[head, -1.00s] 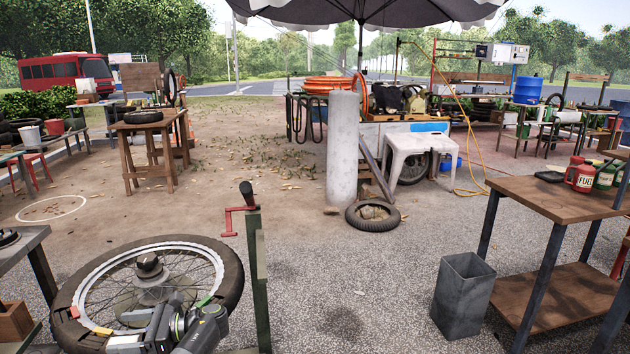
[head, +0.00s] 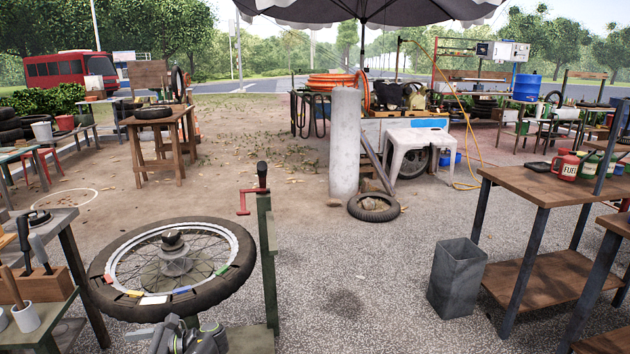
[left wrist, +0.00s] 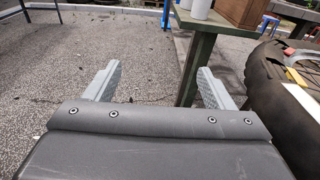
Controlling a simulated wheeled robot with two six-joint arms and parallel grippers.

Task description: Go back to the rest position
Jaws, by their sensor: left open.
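My left gripper (left wrist: 158,88) is open and empty in the left wrist view, its two grey fingers wide apart over the gravel. A green table leg (left wrist: 197,68) stands just beyond the fingers. In the head view only part of my left arm shows at the bottom, in front of the wheel (head: 240,272). The wheel lies flat with coloured pieces along its near rim; its tyre also shows at the right of the left wrist view (left wrist: 262,85). My right gripper is not in view.
A green post with a red crank (head: 268,250) stands right of the wheel. A tool bench (head: 50,225) is at left. Gravel between is clear.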

